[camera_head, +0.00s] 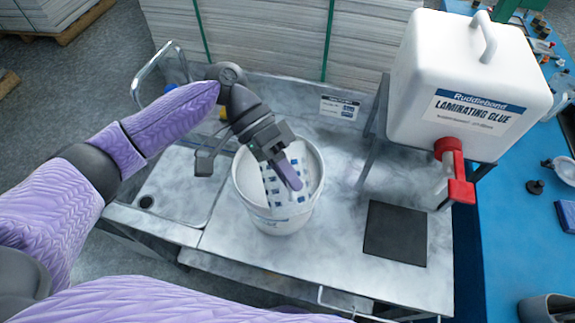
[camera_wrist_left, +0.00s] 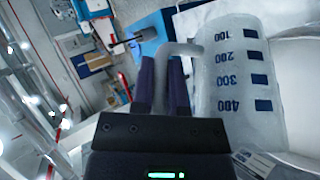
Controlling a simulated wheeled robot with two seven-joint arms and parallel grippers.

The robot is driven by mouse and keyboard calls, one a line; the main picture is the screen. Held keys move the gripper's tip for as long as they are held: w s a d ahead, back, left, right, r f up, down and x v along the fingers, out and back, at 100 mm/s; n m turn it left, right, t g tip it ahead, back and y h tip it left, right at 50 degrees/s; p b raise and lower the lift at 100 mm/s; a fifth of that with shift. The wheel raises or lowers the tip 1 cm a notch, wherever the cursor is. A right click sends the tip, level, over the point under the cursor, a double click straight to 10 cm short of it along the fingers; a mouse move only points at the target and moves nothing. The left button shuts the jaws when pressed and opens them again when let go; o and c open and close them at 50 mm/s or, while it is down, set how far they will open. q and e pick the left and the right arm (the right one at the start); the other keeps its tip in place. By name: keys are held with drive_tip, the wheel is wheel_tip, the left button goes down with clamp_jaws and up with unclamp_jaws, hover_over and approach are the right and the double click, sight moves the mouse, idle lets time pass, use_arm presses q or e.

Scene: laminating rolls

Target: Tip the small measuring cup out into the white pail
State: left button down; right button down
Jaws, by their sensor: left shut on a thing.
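The white pail (camera_head: 277,222) stands on the grey metal bench in the head view, its mouth open upward. The small measuring cup (camera_head: 272,188) is translucent white with blue marks and is tipped over within the pail's mouth. In the left wrist view the cup (camera_wrist_left: 238,75) shows marks from 100 to 400, with the figures upside down. My left gripper (camera_head: 288,176) is shut on the cup's handle, which shows between the purple fingers in the left wrist view (camera_wrist_left: 183,48). The cup's contents cannot be made out. My right gripper is not in view.
A white laminating glue tank (camera_head: 465,85) with a red tap (camera_head: 456,172) stands at the right. A dark square plate (camera_head: 396,233) lies on the bench (camera_head: 340,250) below it. A sink (camera_head: 170,190) with a metal faucet is at the left. Stacked boards rise behind.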

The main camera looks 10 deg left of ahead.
use_arm(q)
drive_tip(key=shift+s+d+t+y+p, duration=0.25)
drive_tip(key=shift+s+t+y+p, duration=0.3)
drive_tip(key=shift+p, duration=0.6)
drive_tip(key=shift+s+d+f+t+p, duration=0.15)
drive_tip(key=shift+t+p, duration=0.1)
drive_tip(key=shift+p, duration=0.15)
drive_tip(key=shift+f+m, duration=0.1)
drive_tip(key=shift+m, duration=0.2)
drive_tip(key=shift+p, duration=0.35)
